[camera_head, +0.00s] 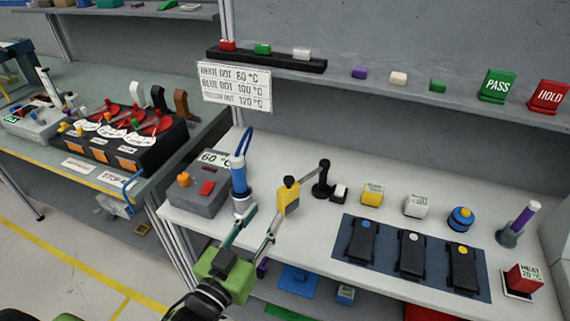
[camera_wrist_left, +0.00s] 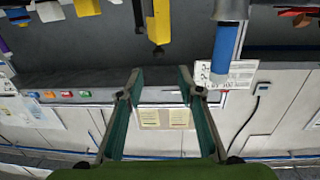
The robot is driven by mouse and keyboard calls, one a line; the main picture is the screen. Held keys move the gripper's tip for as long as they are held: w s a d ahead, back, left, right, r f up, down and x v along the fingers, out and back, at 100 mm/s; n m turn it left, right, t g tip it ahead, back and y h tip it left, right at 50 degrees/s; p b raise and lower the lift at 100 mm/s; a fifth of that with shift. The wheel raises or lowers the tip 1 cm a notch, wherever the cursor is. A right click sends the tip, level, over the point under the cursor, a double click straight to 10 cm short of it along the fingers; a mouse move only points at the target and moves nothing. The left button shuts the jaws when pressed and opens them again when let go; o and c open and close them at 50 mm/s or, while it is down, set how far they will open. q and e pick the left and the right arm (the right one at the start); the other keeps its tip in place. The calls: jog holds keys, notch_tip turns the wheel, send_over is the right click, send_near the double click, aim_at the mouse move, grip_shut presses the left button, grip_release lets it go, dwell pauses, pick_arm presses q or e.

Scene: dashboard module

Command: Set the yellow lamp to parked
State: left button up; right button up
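The yellow lamp (camera_head: 288,196) has a yellow head on a dark jointed arm, which runs to a black post (camera_head: 322,187) on the white bench. In the left wrist view the yellow lamp (camera_wrist_left: 160,22) hangs inverted at the top, ahead of the fingers. My left gripper (camera_head: 264,216) is open and empty, close in front of the lamp head. It also shows open in the left wrist view (camera_wrist_left: 159,76), with nothing between its fingers. Whether a finger touches the lamp cannot be told.
A blue cylindrical tool (camera_head: 239,178) stands left of the lamp by a grey box (camera_head: 196,192) with a red button. A dark mat (camera_head: 385,271) with black devices lies to the right. A shelf (camera_head: 420,97) with small blocks runs behind.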

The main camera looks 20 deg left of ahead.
aim_at(287, 182)
pick_arm(q)
jog(key=w+p, duration=0.1)
jog(key=w, duration=0.3)
jog(key=w+d+p, duration=0.1)
jog(key=w, duration=0.3)
jog(key=w+p, duration=0.1)
jog(key=w, duration=0.4)
jog(key=shift+d+r, duration=0.2)
jog(key=shift+d, duration=0.15)
jog(key=shift+w, duration=0.1)
pick_arm(e)
jog(key=r, duration=0.3)
jog(key=shift+s+r, duration=0.15)
jog(key=shift+s, duration=0.15)
pick_arm(q)
grip_shut()
